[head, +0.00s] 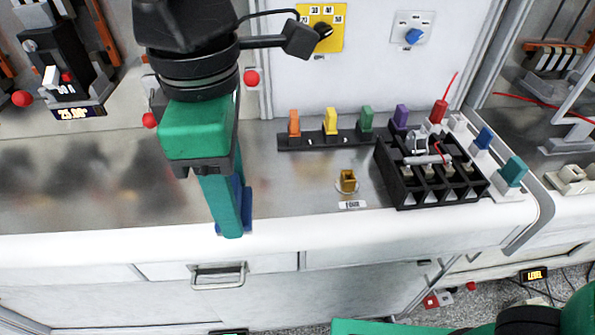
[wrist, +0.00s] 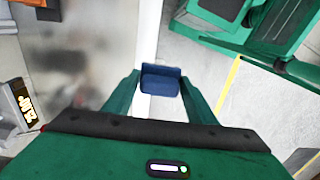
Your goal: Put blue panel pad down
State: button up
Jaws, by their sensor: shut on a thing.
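The blue panel pad (wrist: 160,80) is held between the two green fingertips in the wrist view. In the head view, only a sliver of the pad (head: 247,210) shows behind the near finger. My gripper (head: 238,222) points down near the front edge of the steel bench top (head: 290,185). It also shows in the wrist view (wrist: 158,76), shut on the pad. In the wrist view the pad appears beside the white bench edge, with floor to its right. I cannot tell whether the pad touches the bench.
A black rail (head: 345,139) holds orange, yellow and green pieces. A black slotted tray (head: 405,192) stands right of it. A small brass-coloured block (head: 348,181) sits behind a "FOUR" label (head: 352,205). A drawer handle (head: 218,276) is below the edge. Bench left of my gripper is clear.

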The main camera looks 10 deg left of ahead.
jog(key=shift+w+d+r, duration=0.1)
jog(key=shift+d, duration=0.05)
jog(key=w+d+f, duration=0.1)
jog(key=w+f, duration=0.1)
jog(key=w, duration=0.1)
jog(key=w+d+f, duration=0.2)
jog(key=w, duration=0.1)
jog(key=w+d+f, duration=0.2)
jog(key=w+f, duration=0.1)
jog(key=w, duration=0.1)
jog(key=shift+w, duration=0.1)
jog(key=shift+f, duration=1.85)
jog(key=shift+c, duration=0.4)
jog(key=o, duration=1)
jog(key=shift+o, duration=0.2)
